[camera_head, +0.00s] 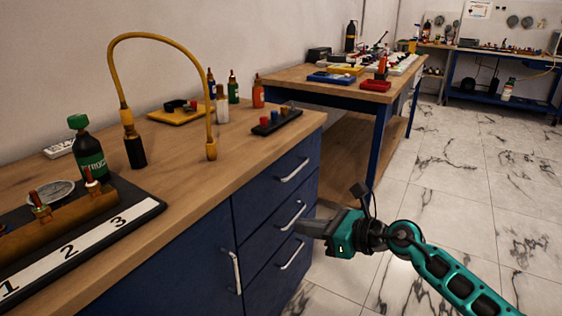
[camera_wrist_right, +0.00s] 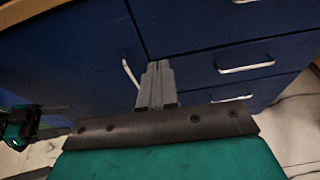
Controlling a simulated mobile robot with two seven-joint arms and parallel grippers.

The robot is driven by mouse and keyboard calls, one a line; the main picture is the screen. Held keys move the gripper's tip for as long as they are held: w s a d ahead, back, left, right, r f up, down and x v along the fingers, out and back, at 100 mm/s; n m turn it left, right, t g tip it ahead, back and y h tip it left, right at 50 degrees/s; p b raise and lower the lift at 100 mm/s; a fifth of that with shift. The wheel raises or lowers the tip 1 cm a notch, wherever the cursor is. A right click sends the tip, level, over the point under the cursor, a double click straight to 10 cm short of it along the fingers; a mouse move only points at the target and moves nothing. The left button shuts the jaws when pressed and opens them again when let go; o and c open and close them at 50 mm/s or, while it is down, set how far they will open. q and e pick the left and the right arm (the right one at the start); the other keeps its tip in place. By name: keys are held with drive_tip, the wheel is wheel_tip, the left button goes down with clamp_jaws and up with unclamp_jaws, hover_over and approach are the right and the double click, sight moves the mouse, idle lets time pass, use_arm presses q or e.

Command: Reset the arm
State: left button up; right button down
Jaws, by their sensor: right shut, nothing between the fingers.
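My right arm comes in from the lower right in the head view. Its teal right gripper (camera_head: 312,229) is shut and empty, in front of the blue drawers (camera_head: 275,215) of the near bench. The fingers point left toward the drawer fronts; I cannot tell the exact gap. In the right wrist view the grey fingers (camera_wrist_right: 156,86) are together, with the blue cabinet front and its handles beyond them. My left gripper does not show in the head view. A teal and black part of mine shows at the left edge of the wrist view, unclear.
The wooden benchtop (camera_head: 195,190) holds a yellow hose (camera_head: 160,40), a green-labelled bottle (camera_head: 89,155), a numbered rig (camera_head: 85,240) and a dark tray (camera_head: 277,123) with small parts. A second bench (camera_head: 290,77) stands behind. Marble floor (camera_head: 450,170) is open to the right.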

drive_tip(key=s+a+m+t+y, duration=0.2)
drive_tip(key=s+m+t, duration=0.25)
drive_tip(key=m, duration=0.55)
drive_tip(key=s+d+f+m+g+h, duration=0.1)
drive_tip(key=s+d+f+m+h, duration=0.35)
drive_tip(key=m, duration=0.65)
drive_tip(key=s+d+f+m+h, duration=0.1)
drive_tip(key=s+f+m+h, duration=0.2)
drive_tip(key=s+f+m, duration=0.6)
drive_tip(key=s+d+f+m+g+h, duration=0.1)
drive_tip(key=s+d+f+m+h, duration=0.2)
drive_tip(key=m, duration=1)
use_arm(q)
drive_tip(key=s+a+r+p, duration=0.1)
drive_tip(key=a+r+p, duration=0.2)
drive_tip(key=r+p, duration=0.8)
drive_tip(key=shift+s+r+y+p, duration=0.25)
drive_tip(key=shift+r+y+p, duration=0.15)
drive_tip(key=shift+p, duration=2.1)
use_arm(e)
drive_tip(key=s+d+r+m+h, duration=0.1)
drive_tip(key=s+d+r, duration=0.2)
drive_tip(key=r, duration=0.9)
drive_tip(key=shift+s+h, duration=0.25)
drive_tip(key=shift+h, duration=0.1)
